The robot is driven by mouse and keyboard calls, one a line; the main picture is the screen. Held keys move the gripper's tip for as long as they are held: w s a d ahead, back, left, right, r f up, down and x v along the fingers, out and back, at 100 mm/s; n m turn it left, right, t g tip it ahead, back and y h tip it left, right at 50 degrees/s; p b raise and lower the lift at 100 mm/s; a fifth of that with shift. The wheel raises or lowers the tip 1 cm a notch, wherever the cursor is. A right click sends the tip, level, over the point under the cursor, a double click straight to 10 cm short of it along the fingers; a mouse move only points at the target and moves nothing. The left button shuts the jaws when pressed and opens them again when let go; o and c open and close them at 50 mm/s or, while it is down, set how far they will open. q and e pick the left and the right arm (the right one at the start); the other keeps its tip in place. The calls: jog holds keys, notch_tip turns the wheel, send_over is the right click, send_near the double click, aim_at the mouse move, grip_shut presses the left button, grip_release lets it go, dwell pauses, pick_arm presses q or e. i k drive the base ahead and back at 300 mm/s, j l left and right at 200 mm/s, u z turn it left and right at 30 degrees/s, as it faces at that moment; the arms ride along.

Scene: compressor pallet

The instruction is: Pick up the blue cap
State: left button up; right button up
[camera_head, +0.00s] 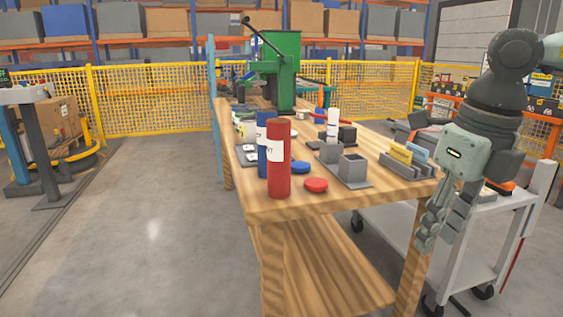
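The blue cap (300,167) is a low round disc lying on the wooden table (345,199), just right of the red cylinder (278,170) and behind the red cap (316,185). Its left edge is close to or partly behind the red cylinder. A blue cylinder (264,150) stands upright behind and to the left of the red one. My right gripper (429,238) hangs fingers down off the table's right front corner, well to the right of the blue cap. I cannot tell how far its fingers are apart. My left gripper is not in view.
Grey square holders (352,169) stand right of the caps, with a rack of yellow and blue pieces (405,165) near the right edge. A green press (281,75) stands at the back. A grey cart (485,232) is right of the table.

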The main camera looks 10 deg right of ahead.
aim_at(297, 167)
jog(key=i+l+u, duration=0.75)
jog(key=l, duration=0.2)
jog(key=l+u, duration=0.25)
jog(key=l, duration=0.15)
jog(key=i+l+u, duration=0.25)
jog(key=l, duration=0.2)
jog(key=k, duration=0.05)
